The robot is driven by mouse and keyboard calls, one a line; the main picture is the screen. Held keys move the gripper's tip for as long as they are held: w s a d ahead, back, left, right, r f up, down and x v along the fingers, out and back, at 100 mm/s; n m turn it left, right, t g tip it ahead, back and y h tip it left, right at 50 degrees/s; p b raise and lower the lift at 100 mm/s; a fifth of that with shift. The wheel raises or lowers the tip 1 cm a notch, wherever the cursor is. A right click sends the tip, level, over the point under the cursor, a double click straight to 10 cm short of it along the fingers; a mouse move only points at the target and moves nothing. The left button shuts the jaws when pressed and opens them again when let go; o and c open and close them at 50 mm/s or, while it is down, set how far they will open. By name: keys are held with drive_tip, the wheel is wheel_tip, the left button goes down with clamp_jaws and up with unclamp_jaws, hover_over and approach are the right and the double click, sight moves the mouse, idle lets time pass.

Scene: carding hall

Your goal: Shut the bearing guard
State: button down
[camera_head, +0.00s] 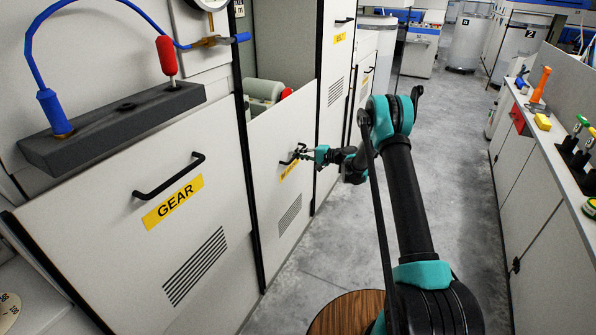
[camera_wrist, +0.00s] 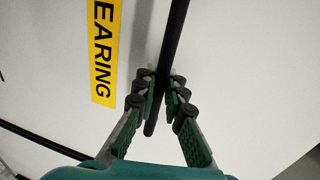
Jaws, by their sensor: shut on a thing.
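The bearing guard (camera_head: 270,140) is a white panel between the GEAR panel and the panel beyond it. An opening shows above its top edge, with a grey rounded machine part (camera_head: 262,90) and a red end inside, so the guard does not cover it. In the wrist view the guard's yellow label (camera_wrist: 104,50) reads "EARING". My gripper (camera_head: 304,153) is at the guard's black handle. In the wrist view its fingers (camera_wrist: 166,92) are shut on the dark handle bar (camera_wrist: 176,40), one on each side. The handle's far end is out of that view.
The GEAR panel (camera_head: 205,225) with its own handle stands nearer on the left, under a dark ledge (camera_head: 110,128) with a blue hose. A grey counter with tools, including an orange-handled one (camera_head: 541,85), runs along the right.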

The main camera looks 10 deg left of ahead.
wheel_tip(320, 180, up, 50)
drive_tip(key=shift+r, duration=0.25)
drive_tip(key=shift+w+d, duration=0.1)
drive_tip(key=c, duration=1.6)
unclamp_jaws()
drive_tip(key=v, duration=1.2)
drive_tip(key=shift+f, duration=0.1)
